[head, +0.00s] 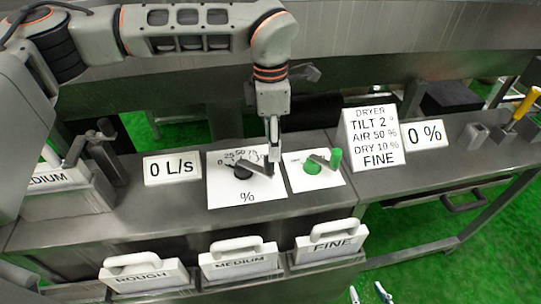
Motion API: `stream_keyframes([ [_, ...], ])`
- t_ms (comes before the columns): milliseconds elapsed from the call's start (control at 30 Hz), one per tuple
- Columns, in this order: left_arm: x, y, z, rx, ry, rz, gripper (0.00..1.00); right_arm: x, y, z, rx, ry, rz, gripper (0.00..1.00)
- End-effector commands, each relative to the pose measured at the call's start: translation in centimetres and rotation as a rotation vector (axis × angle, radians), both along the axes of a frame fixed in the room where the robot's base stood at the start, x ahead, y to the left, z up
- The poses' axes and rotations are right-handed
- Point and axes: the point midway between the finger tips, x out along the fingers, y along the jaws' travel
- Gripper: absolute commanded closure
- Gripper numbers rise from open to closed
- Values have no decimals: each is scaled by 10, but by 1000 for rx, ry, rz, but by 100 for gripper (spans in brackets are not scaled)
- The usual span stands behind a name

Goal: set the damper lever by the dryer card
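The damper lever (253,166) is a grey bar over a black hub on a white plate (247,197) marked "%". Its scale shows 25, 50 and 75 along the back; the bar points right, and its exact mark is covered. My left gripper (273,155) points down at the bar's right end, touching or very near it; its finger gap is hidden. The dryer card (372,137) reads TILT 2°, AIR 50 %, DRY 10 %, FINE. My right gripper (370,294) shows only two separated fingertips at the bottom edge, with nothing visible between them.
Displays read "0 L/s" (172,168) and "0 %" (423,134). Handled plates ROUGH (145,280), MEDIUM (240,265) and FINE (331,243) stand along the front. A yellow handle (527,103) stands far right.

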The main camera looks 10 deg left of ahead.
Motion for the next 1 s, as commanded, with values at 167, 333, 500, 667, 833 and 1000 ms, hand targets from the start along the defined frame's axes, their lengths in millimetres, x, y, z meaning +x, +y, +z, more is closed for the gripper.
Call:
stream_keyframes([
  [167,6,12,-2,36,-11,20,65,0,0,0,0,1,0,60],
  [333,5,12,-25,36,-9,18,65,-1,0,0,-1,2,0,60],
  [500,5,11,-51,35,-8,19,65,-1,0,1,0,2,1,60],
  [667,5,11,-67,33,-11,19,65,-1,0,2,0,2,1,60],
  [833,5,11,-73,33,-11,18,65,-1,0,2,0,2,1,60],
  [1000,5,11,-73,32,-11,18,65,-1,0,2,0,2,1,60],
])
